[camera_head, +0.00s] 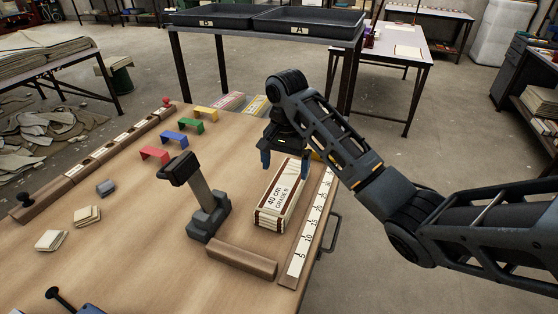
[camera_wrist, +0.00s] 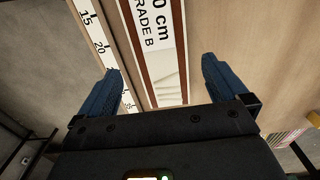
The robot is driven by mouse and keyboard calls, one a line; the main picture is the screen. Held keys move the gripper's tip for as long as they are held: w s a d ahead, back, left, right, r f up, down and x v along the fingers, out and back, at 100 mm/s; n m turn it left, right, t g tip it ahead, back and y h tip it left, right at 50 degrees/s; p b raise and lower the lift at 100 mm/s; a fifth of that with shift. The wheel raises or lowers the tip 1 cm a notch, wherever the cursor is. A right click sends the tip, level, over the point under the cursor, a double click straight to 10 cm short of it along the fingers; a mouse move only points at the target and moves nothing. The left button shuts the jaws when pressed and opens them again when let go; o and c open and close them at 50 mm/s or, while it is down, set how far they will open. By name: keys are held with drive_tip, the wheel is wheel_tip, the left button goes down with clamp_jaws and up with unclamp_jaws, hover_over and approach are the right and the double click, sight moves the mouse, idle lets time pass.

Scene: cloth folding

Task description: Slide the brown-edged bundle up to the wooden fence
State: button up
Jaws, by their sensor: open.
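The brown-edged bundle (camera_head: 281,196) is a cream stack with dark brown strips and a label reading "40 cm GRADE B". It lies on the table beside the ruler, and its label also shows in the wrist view (camera_wrist: 158,45). The wooden fence (camera_head: 241,259) is a brown bar near the table's front edge; a strip of bare table separates it from the bundle's near end. My gripper (camera_head: 285,162) is open at the bundle's far end. In the wrist view its blue fingers (camera_wrist: 160,72) stand on either side of the bundle, with no clear contact.
A white ruler (camera_head: 309,230) runs along the table's right edge. A grey stand with a black head (camera_head: 207,205) is left of the bundle. Coloured brackets (camera_head: 174,138), small cloth stacks (camera_head: 87,216) and a long wooden rack (camera_head: 97,160) lie farther left.

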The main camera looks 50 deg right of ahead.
sight(285, 185)
drive_tip(key=shift+f+b, duration=0.7)
drive_tip(key=shift+f, duration=3.25)
drive_tip(key=shift+c, duration=0.4)
